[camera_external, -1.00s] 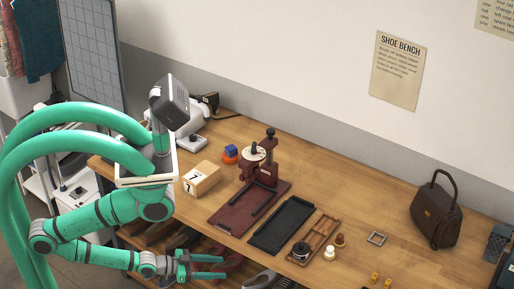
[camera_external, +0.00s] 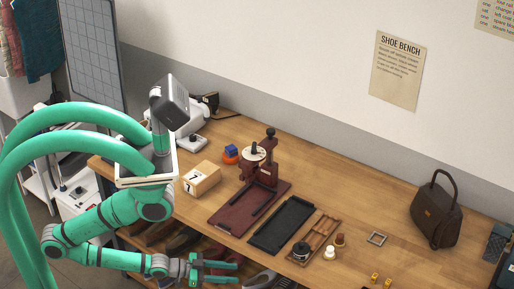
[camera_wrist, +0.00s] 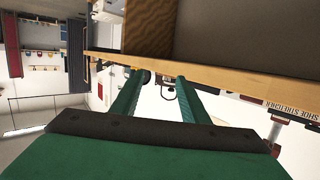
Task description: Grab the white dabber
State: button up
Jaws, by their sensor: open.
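A small white dabber (camera_external: 329,253) stands upright on the wooden bench, just right of a narrow wooden tray. A similar brown dabber (camera_external: 340,240) stands close behind it. My gripper (camera_external: 237,273) is open and empty at the front side of the bench, well to the left of the white dabber. In the wrist view, my gripper's two green fingers (camera_wrist: 158,80) are apart with nothing between them. The white dabber cannot be made out in the wrist view.
The wooden tray (camera_external: 327,227) holds a dark round jar (camera_external: 301,251). A black tray (camera_external: 283,222) and a dark red press (camera_external: 262,172) stand to its left. A metal square frame (camera_external: 377,238), yellow pieces (camera_external: 375,278) and a brown handbag (camera_external: 436,218) are to the right. Shoes lie below the bench.

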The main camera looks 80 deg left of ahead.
jog(key=w+d+m+h, duration=0.2)
jog(key=w+d, duration=0.2)
jog(key=w, duration=0.4)
jog(key=t+y, duration=0.1)
jog(key=y, duration=0.2)
send_near(328, 251)
jog(key=shift+n, duration=0.3)
jog(key=s+d, duration=0.1)
jog(key=d, duration=0.1)
jog(key=s+d, duration=0.2)
jog(key=s+d+f, duration=0.1)
jog(key=s+d, duration=0.1)
jog(key=d, duration=0.1)
jog(key=shift+s, duration=0.25)
jog(key=w+r+n+y, duration=0.1)
jog(key=w+a+n+g+y, duration=0.1)
jog(key=w, duration=0.1)
jog(key=w+r+n+y, duration=0.1)
jog(key=n, duration=0.1)
jog(key=shift+w+a+r+g+y, duration=0.3)
jog(key=shift+w+a+r, duration=0.05)
jog(key=shift+w+a, duration=0.05)
jog(key=shift+w+a+r+n+g+y, duration=0.3)
jog(key=shift+w+r+n+g+y, duration=0.25)
jog(key=shift+n, duration=0.35)
jog(key=shift+a+r+n+g+y, duration=0.25)
jog(key=shift+n+g+y, duration=0.1)
jog(key=shift+n+g, duration=0.3)
jog(key=shift+x, duration=5.3)
jog(key=shift+a+f, duration=0.1)
